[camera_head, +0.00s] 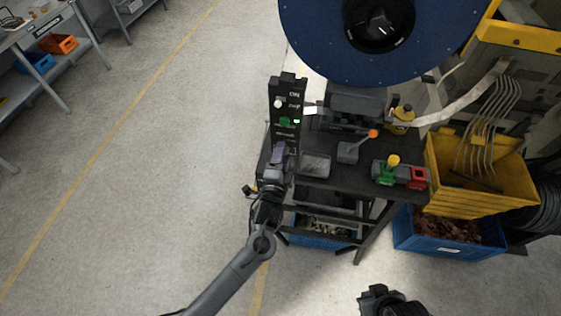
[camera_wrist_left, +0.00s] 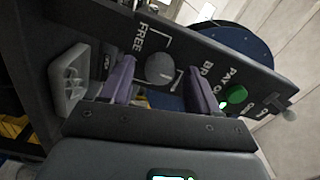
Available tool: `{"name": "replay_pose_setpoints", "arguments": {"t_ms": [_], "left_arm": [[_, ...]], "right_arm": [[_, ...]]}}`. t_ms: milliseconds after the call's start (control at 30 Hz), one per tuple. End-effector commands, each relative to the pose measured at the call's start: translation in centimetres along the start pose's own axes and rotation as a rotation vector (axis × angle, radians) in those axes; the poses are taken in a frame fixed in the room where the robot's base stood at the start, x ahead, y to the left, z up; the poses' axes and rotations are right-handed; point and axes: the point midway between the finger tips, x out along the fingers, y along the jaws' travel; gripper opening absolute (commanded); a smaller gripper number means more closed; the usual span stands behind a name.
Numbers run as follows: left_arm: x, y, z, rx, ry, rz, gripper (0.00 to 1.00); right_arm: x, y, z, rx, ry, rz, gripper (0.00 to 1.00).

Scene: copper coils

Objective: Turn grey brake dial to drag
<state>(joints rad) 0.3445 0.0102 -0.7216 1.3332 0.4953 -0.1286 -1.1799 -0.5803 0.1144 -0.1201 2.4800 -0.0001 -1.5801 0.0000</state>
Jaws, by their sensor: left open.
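The grey brake dial (camera_wrist_left: 160,69) is a round knob on a black control panel (camera_wrist_left: 250,73) in the left wrist view. The word FREE shows beside it, with a white bracket line around part of it. No drag label can be read. My left gripper (camera_wrist_left: 160,88) is open, its purple fingers on either side of the dial. I cannot tell whether they touch it. In the head view my left gripper (camera_head: 282,154) is at the lower part of the upright panel (camera_head: 285,88) and hides the dial. A dark part of my right gripper (camera_head: 382,298) shows at the bottom edge.
A green button (camera_wrist_left: 237,93) and a grey switch (camera_wrist_left: 289,114) are farther along the panel. A large blue reel (camera_head: 330,50) overhangs the dark bench (camera_head: 340,178). An orange-knobbed lever (camera_head: 372,134) stands on the bench. The floor at left is clear.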

Motion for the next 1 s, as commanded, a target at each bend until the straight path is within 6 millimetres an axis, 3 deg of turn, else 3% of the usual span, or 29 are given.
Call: {"name": "replay_pose_setpoints", "arguments": {"t_ms": [167,700,1000], "left_arm": [[-1.3,0.1,0.0,0.0,0.001,0.0,0.61],[-9.6,0.1,0.1,0.0,0.0,0.002,0.61],[-10.8,0.1,0.0,0.0,0.0,0.002,0.61]], "right_arm": [[0.0,0.0,0.0,-0.002,0.0,0.001,0.0],[0.3,0.2,0.2,-0.009,-0.002,0.007,0.0],[0.3,0.1,0.1,-0.005,-0.001,0.004,0.0]]}}
